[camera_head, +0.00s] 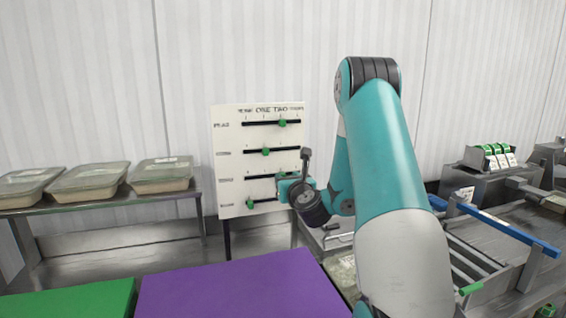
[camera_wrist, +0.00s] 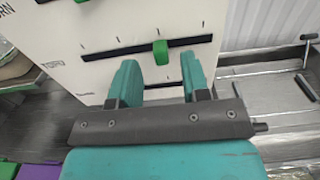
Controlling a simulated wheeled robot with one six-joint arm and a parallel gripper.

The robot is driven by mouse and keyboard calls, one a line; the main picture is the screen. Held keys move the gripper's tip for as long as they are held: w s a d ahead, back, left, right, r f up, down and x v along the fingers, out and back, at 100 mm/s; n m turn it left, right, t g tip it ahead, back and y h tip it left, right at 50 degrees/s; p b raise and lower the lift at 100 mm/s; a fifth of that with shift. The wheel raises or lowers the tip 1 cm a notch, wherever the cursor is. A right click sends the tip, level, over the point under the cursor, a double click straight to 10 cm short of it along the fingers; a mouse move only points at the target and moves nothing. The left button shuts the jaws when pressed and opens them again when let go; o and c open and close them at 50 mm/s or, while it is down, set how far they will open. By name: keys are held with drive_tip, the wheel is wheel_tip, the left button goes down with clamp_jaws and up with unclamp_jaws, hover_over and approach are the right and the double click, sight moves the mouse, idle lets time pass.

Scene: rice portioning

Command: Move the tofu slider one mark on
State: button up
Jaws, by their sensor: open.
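A white slider board (camera_head: 218,160) stands upright at the wall, with several dark slots, each with a green knob. In the wrist view, a green knob (camera_wrist: 160,52) sits right of the middle of its dark slot (camera_wrist: 110,52), in the third row down. This row's label (camera_wrist: 52,64) is too small to read, so I cannot confirm it is tofu. My gripper (camera_wrist: 160,78) is open, with one finger on each side of this knob and a gap to both. In the head view my gripper (camera_head: 289,184) hides the third-row knob.
The top knob (camera_head: 282,122), second knob (camera_head: 265,151) and bottom knob (camera_head: 250,203) sit on the other slots. Lidded trays (camera_head: 90,178) stand on a shelf at left. A purple surface (camera_head: 230,285) and a green one (camera_head: 70,300) lie in front. Metal equipment (camera_head: 500,215) stands at right.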

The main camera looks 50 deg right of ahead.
sight(283, 175)
drive_tip(key=p+x, duration=0.1)
drive_tip(key=x, duration=0.1)
drive_tip(key=p+x, duration=0.1)
drive_tip(key=shift+r+p, duration=0.25)
drive_tip(key=shift+p, duration=0.1)
drive_tip(key=shift+w+d+f+p, duration=0.2)
drive_tip(key=shift+w+f+p, duration=0.1)
drive_tip(key=shift+w, duration=0.1)
drive_tip(key=shift+c, duration=0.4)
clamp_jaws()
